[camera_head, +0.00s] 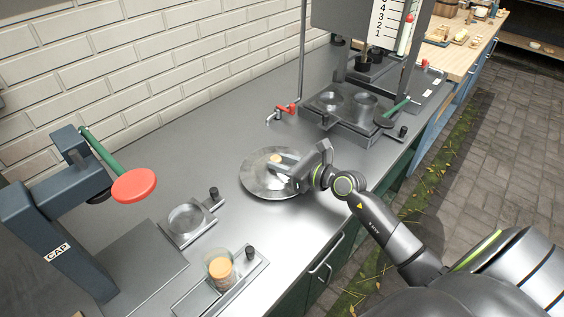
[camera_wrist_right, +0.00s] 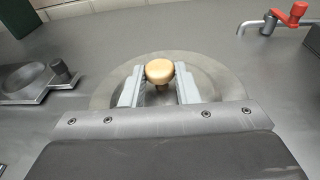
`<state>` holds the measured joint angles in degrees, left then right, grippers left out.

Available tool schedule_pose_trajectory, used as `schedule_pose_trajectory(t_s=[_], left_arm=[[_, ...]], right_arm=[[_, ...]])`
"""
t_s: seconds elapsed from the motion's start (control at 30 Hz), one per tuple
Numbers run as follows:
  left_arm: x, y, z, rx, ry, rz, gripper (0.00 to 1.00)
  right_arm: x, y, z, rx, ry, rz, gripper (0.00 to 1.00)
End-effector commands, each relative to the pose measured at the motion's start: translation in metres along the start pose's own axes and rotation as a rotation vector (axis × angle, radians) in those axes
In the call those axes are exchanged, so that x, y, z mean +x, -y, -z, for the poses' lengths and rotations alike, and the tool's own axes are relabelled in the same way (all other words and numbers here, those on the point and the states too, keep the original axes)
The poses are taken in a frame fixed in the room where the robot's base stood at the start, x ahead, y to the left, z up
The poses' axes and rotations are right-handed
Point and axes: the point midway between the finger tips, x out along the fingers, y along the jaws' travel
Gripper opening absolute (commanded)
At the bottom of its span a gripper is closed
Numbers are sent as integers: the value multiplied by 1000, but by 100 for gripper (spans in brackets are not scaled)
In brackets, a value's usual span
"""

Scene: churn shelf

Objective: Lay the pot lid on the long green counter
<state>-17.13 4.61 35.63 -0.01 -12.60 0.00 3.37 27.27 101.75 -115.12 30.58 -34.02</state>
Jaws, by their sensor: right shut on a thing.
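The pot lid (camera_head: 258,183) is a round grey metal disc with a pale wooden knob (camera_wrist_right: 159,70). It lies level at, or very close above, the grey metal top of the long green counter (camera_head: 237,135); I cannot tell whether it touches. My right gripper (camera_head: 281,168) reaches in from the right and is shut on the lid's knob. In the right wrist view its two fingers (camera_wrist_right: 159,88) stand on either side of the knob's stem, and the lid spreads out behind them. My left gripper is not in view.
A red-handled tap (camera_head: 287,109) stands behind the lid. A double-cup metal fixture (camera_head: 345,107) is at the right. A small cup plate (camera_head: 187,220), a corked jar (camera_head: 220,270) and a blue press (camera_head: 50,235) with a red disc are at the left. Bare counter lies behind the lid.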

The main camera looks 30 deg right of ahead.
Motion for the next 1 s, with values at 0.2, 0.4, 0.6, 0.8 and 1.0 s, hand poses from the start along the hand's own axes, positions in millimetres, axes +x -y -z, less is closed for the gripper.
schedule_pose_trajectory(t_s=[0.2, 0.4, 0.6, 0.8, 1.0], left_arm=[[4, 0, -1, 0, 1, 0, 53], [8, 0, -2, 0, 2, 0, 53], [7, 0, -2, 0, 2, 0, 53], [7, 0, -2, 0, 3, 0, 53], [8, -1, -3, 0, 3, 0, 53]], right_arm=[[1, 0, 5, 0, 2, 0, 0], [2, 0, 9, 0, 2, 0, 0], [2, 0, 8, 0, 1, 0, 50], [2, 0, 8, 0, 1, 0, 53], [-5, 1, 10, 0, -2, 1, 53]])
